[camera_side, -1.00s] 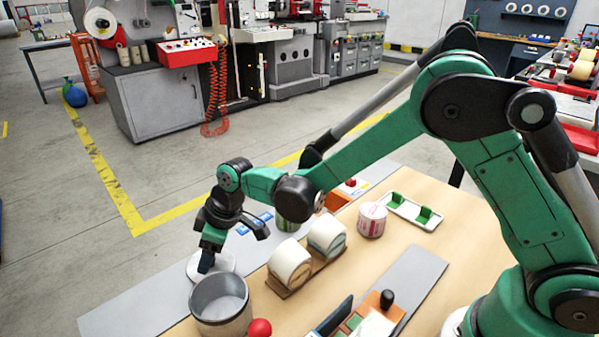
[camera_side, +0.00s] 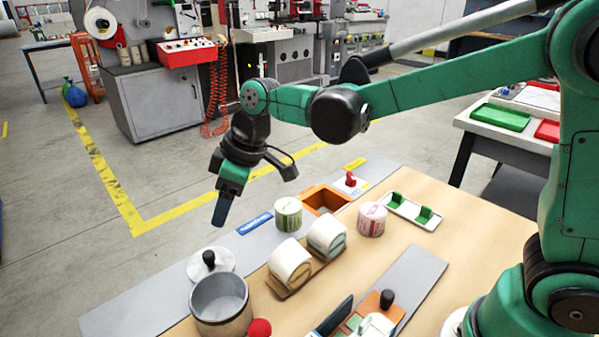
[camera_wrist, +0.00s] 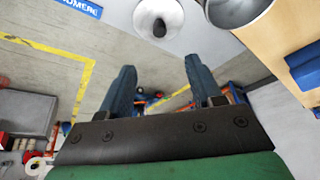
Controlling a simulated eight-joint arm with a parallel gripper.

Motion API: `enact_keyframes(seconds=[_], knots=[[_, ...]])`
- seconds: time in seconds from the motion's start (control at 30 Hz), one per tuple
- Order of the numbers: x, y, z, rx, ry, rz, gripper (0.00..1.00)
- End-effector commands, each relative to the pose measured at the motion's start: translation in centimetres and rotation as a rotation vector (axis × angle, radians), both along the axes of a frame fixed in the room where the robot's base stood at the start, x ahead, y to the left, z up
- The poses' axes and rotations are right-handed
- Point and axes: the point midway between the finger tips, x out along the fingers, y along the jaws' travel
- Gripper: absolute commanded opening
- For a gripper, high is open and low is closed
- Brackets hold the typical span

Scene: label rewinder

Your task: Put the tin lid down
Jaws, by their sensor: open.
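The tin lid (camera_side: 217,265), a white disc with a black knob, lies flat on the grey strip at the table's left edge, beside the open metal tin (camera_side: 220,303). The lid also shows at the top of the wrist view (camera_wrist: 147,12), with the tin (camera_wrist: 232,8) to its right. My gripper (camera_side: 219,222) is in the air above the lid, apart from it. In the wrist view its two blue fingers (camera_wrist: 160,84) stand apart with nothing between them.
Two label rolls (camera_side: 308,250) sit on a wooden holder, with a green-labelled roll (camera_side: 287,213) and a pink-labelled roll (camera_side: 371,219) behind. A red ball (camera_side: 260,328) is beside the tin. An orange box (camera_side: 325,199) and a blue label plate (camera_side: 255,223) lie farther back.

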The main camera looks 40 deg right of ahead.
Motion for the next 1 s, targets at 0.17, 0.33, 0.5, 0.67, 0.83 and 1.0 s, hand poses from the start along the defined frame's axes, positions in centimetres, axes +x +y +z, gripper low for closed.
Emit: enact_keyframes(seconds=[0.17, 0.33, 0.5, 0.67, 0.83, 1.0], knots=[[-0.9, -1.3, 1.2, 0.001, -0.012, -0.052, 0.58], [-3.8, -5.4, 2.7, 0.014, -0.059, -0.267, 0.58], [-7.8, -9.6, 2.8, 0.044, -0.129, -0.525, 0.58], [-10.4, -12.1, 1.9, 0.072, -0.184, -0.697, 0.58], [-11.5, -13.1, 1.2, 0.088, -0.212, -0.776, 0.58], [-11.6, -13.2, 1.1, 0.092, -0.215, -0.784, 0.58]])
